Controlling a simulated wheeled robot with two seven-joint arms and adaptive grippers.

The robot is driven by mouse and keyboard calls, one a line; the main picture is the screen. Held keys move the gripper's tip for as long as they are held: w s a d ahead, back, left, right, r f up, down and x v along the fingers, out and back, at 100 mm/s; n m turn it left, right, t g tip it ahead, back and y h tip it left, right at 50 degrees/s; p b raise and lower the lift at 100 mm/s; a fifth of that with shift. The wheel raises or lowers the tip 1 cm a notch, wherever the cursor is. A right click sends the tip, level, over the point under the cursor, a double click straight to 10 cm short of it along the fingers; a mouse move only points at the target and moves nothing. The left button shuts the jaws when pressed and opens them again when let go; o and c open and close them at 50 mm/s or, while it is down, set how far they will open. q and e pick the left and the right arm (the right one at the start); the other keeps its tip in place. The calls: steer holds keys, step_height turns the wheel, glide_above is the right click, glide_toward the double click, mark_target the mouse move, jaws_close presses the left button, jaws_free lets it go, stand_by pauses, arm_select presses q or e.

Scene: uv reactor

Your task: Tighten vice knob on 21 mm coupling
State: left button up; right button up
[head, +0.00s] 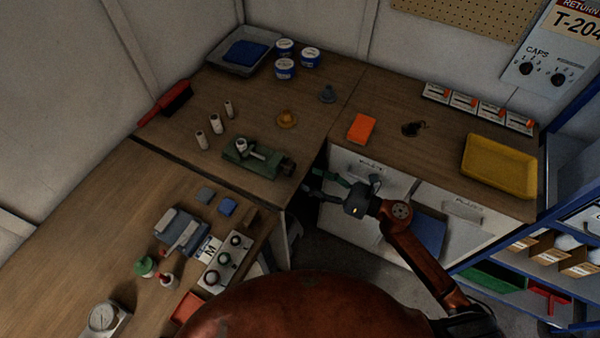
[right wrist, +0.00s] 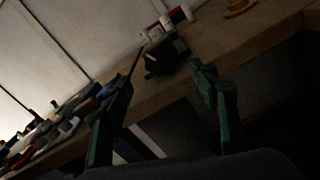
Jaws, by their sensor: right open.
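A green vice (head: 250,160) stands near the front edge of the back bench, left of the corner gap. A pale metal coupling (head: 242,146) sits at its jaws; whether it is clamped I cannot tell. The dark vice knob (head: 288,166) is at the vice's right end, by the bench edge. My right gripper (head: 312,182) is open and empty, just right of the knob and apart from it, over the gap. In the right wrist view the dark vice (right wrist: 166,55) shows beyond and between the open fingers (right wrist: 165,68). My left gripper is not in view.
Several pale cylinders (head: 216,124) stand left of the vice. An orange block (head: 361,128) and a yellow tray (head: 499,166) are on the right bench. A control box with knobs (head: 224,262) sits on the left bench. The floor gap lies below my right gripper.

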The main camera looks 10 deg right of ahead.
steer(key=shift+v, duration=2.2)
